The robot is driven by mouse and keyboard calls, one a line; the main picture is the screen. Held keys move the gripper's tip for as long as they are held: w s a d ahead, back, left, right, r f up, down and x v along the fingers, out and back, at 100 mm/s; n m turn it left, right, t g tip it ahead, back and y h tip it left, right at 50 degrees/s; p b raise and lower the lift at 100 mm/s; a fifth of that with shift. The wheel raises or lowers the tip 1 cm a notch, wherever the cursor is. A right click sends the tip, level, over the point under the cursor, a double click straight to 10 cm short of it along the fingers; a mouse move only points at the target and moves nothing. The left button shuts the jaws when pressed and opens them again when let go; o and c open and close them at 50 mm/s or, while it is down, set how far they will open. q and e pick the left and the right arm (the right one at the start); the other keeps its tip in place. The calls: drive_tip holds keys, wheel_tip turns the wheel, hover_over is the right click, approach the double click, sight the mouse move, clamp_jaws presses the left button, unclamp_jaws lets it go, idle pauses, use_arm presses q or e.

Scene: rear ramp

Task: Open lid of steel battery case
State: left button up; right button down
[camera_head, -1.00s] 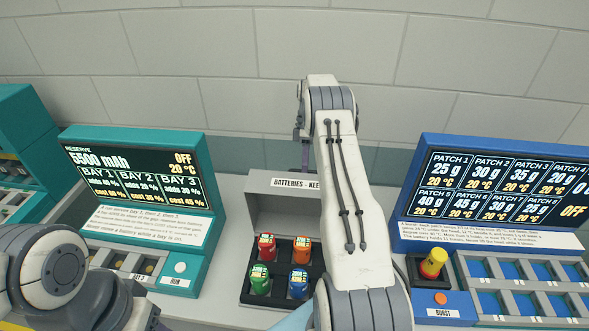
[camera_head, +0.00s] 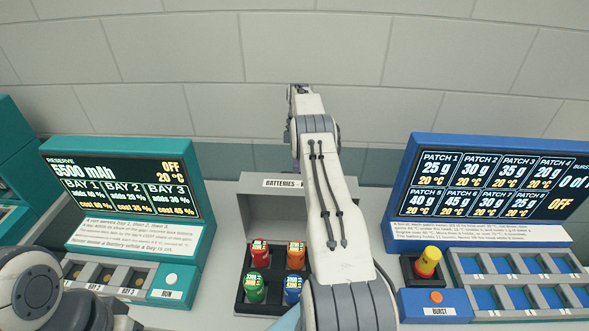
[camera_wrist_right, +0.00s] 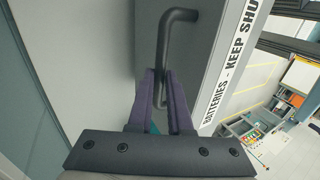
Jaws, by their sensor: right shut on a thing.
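The steel battery case (camera_head: 243,306) stands on the bench with its grey lid (camera_head: 262,207) raised at the back. Inside sit a red battery (camera_head: 260,252), an orange battery (camera_head: 296,255), a green battery (camera_head: 254,288) and a blue battery (camera_head: 292,289). My right arm reaches over the case and covers the lid's right part. In the right wrist view my right gripper (camera_wrist_right: 163,88) is shut on the dark bar handle (camera_wrist_right: 165,45) beside the lid's label (camera_wrist_right: 232,62). My left arm shows at the lower left; I cannot make out its gripper.
A teal reserve console (camera_head: 120,190) stands left of the case, with battery bays in front. A blue patch console (camera_head: 407,215) stands to the right, with a yellow-topped red knob (camera_head: 427,263) and a tray of blue cells (camera_head: 465,265). A block wall rises behind.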

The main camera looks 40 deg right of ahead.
drive_tip(key=c, duration=0.8)
unclamp_jaws()
drive_tip(key=shift+s+d+r, duration=0.1)
drive_tip(key=shift+s+d, duration=0.15)
drive_tip(key=shift+d, duration=0.15)
drive_tip(key=shift+c, duration=0.2)
drive_tip(key=r+b, duration=0.1)
drive_tip(key=b, duration=0.1)
drive_tip(key=s+r+b, duration=0.1)
drive_tip(key=r+b, duration=0.1)
drive_tip(key=s+d+r+b, duration=0.1)
drive_tip(key=r+b, duration=0.1)
drive_tip(key=shift+s, duration=0.15)
drive_tip(key=s+d+r+b, duration=0.3)
drive_tip(key=s+r, duration=0.3)
drive_tip(key=s, duration=0.2)
drive_tip(key=shift+d+b, duration=0.3)
